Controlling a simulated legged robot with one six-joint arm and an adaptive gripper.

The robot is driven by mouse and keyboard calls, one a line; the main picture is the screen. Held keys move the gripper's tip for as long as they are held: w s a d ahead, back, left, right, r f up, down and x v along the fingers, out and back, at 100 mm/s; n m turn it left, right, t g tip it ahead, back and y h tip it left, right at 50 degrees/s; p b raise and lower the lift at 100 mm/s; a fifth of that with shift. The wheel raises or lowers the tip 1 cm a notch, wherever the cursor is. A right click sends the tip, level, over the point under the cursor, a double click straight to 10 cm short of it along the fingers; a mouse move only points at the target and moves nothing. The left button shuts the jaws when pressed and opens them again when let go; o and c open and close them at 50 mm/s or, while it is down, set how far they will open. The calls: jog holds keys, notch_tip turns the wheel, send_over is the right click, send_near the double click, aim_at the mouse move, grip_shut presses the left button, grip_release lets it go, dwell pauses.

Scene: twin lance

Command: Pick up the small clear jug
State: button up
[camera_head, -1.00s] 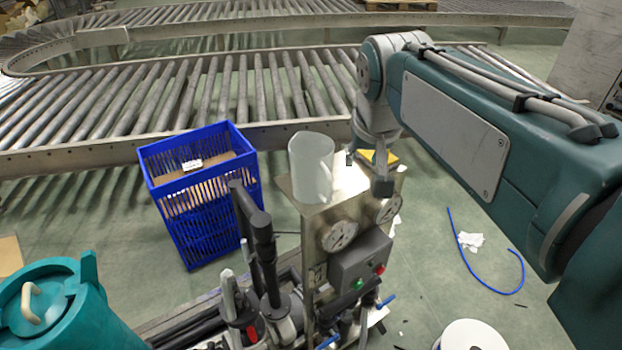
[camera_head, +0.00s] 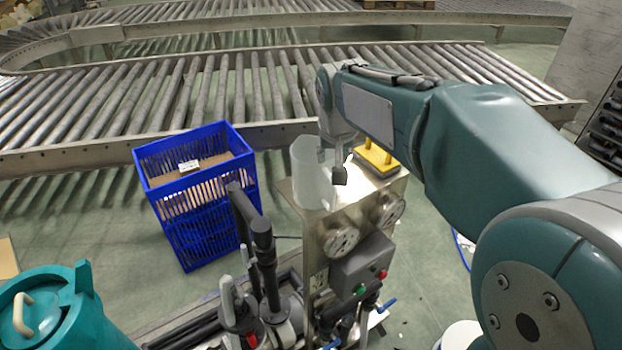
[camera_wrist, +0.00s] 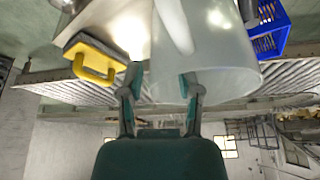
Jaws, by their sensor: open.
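The small clear jug (camera_head: 309,176) stands upright on the steel top of a gauge cabinet (camera_head: 357,193). It is translucent, and its right side is partly hidden by my gripper in the head view. In the wrist view the jug (camera_wrist: 215,50) fills the upper middle, with its pale handle strip towards the left. My gripper (camera_wrist: 160,82) is open, its two fingers spread at the jug's handle side. The right fingertip overlaps the jug's wall in the picture; I cannot tell whether it touches. In the head view one finger of my gripper (camera_head: 338,172) shows right beside the jug.
A yellow-handled block (camera_head: 377,157) sits on the same top, right of the jug; it also shows in the wrist view (camera_wrist: 92,60). A blue crate (camera_head: 197,190) stands to the left. Gauges and black pipes are below. A roller conveyor (camera_head: 230,85) runs behind.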

jog(key=shift+x, duration=0.85)
jog(key=shift+w+d+f, duration=0.2)
jog(key=shift+d+f, duration=0.05)
jog(key=shift+f, duration=0.2)
jog(key=shift+a, duration=0.15)
grip_shut()
